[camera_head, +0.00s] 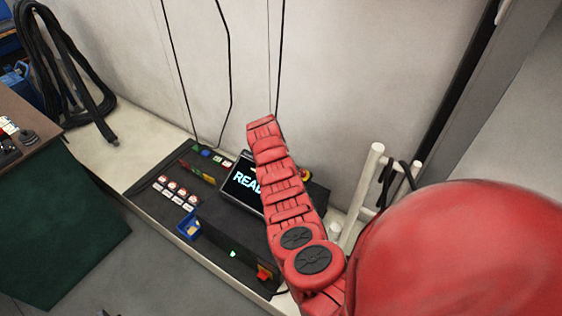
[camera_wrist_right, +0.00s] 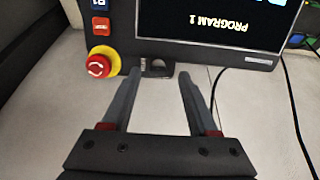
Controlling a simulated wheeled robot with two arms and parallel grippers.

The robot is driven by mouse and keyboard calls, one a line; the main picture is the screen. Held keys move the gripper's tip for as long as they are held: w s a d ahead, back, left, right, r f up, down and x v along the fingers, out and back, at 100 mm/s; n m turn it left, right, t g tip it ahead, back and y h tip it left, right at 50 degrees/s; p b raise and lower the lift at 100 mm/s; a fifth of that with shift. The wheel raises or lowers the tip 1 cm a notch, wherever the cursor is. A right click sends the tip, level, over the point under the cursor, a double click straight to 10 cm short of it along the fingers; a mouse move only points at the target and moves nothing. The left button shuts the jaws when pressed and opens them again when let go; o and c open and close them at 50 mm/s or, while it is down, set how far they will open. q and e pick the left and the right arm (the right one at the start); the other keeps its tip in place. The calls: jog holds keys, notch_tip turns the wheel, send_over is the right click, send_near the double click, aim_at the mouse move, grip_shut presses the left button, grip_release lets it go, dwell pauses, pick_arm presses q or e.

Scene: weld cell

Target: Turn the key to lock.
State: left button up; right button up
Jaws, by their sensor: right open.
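A small dark metal piece with a round opening, which looks like the key (camera_wrist_right: 157,67), sits at the edge of the control panel in the right wrist view. Which way it is turned is hard to tell. My right gripper (camera_wrist_right: 158,78) is open, with one finger on each side of the key's line; the fingers appear apart from it. The screen (camera_wrist_right: 220,22) beside it reads "PROGRAM 1", upside down in this view. In the head view the screen (camera_head: 241,184) shows part of "READY"; my red right arm hides the key and right gripper there. My left gripper is not recognisable.
A red emergency button on a yellow base (camera_wrist_right: 100,65) is close to the left finger, with a red button (camera_wrist_right: 102,27) above it. A black cable (camera_wrist_right: 290,105) runs at right.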

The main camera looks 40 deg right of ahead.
jog(key=shift+w+d+f, duration=0.1)
jog(key=shift+d+f, duration=0.05)
jog(key=shift+f, duration=0.3)
jog(key=shift+r, duration=0.1)
grip_shut()
